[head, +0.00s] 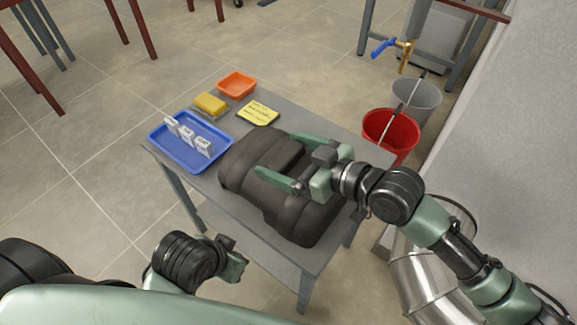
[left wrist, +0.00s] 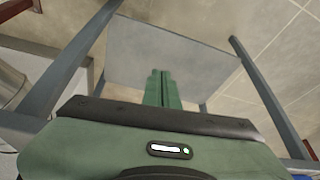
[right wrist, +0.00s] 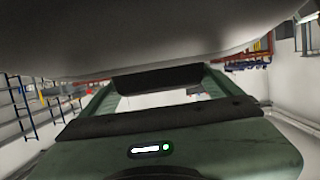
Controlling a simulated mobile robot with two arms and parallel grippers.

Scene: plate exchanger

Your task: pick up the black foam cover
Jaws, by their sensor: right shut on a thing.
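The black foam cover (head: 290,215), a bulky dark padded piece, lies over the front right part of the grey table (head: 270,255). My right gripper (head: 277,156) reaches over it from the right, its two fingers spread wide and shut on part of the cover. In the right wrist view a dark piece (right wrist: 157,77) spans between the fingers, and a large dark surface fills the top. My left gripper (head: 240,266) is low at the table's front left side.
A blue tray (head: 183,158) with several white pieces, a yellow sponge (head: 210,103), an orange tray (head: 237,85) and a yellow note pad (head: 258,113) occupy the table's back left. Red (head: 388,128) and grey (head: 425,100) buckets stand beyond the right side. Open floor lies left.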

